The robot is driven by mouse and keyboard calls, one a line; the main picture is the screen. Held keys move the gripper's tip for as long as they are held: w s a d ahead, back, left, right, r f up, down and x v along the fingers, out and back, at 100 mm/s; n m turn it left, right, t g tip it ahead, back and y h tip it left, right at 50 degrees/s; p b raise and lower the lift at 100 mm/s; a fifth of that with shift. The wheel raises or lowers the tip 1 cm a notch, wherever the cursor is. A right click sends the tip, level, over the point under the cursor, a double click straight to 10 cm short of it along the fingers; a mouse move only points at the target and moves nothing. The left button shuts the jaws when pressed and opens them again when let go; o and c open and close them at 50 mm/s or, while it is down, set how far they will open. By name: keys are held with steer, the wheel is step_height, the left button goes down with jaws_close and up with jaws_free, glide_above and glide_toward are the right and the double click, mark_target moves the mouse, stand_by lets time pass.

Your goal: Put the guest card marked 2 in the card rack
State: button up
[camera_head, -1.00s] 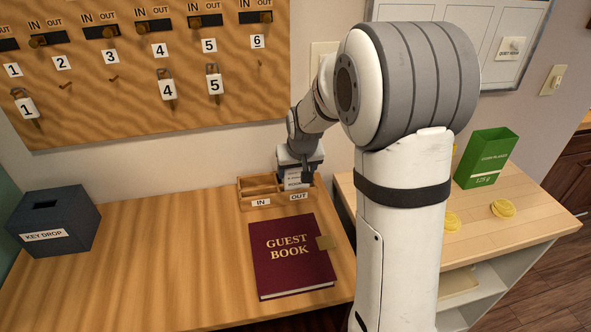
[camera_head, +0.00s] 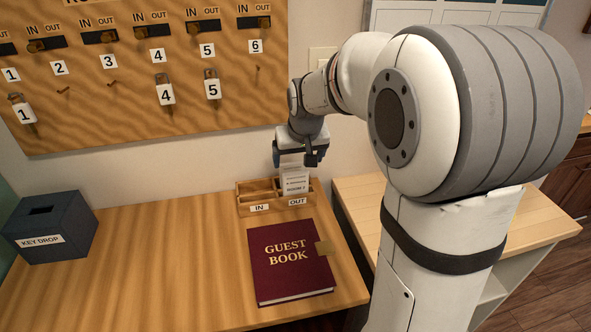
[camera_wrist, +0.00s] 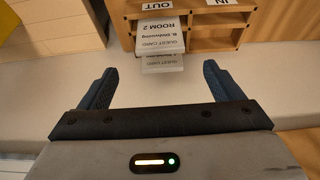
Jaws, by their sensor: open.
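The wooden card rack (camera_head: 277,207) stands at the back right of the desk, with an IN side on the left and an OUT side on the right. The guest card reading ROOM 2 (camera_wrist: 160,35) stands in the OUT side; it also shows in the head view (camera_head: 295,180). A second guest card (camera_wrist: 163,64) shows partly just beyond its upper edge. My gripper (camera_wrist: 160,69) is open above the cards, its fingers to either side and apart from them. In the head view my gripper (camera_head: 308,160) hangs just above the rack.
A red guest book (camera_head: 290,262) lies in front of the rack. A dark key drop box (camera_head: 52,228) stands at the left. A key board (camera_head: 130,110) hangs on the wall behind. The desk's middle is clear.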

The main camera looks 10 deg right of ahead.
steer(key=s+g, duration=0.1)
steer(key=s, duration=2.4)
steer(key=shift+s+f+g, duration=0.2)
steer(key=shift+g, duration=0.1)
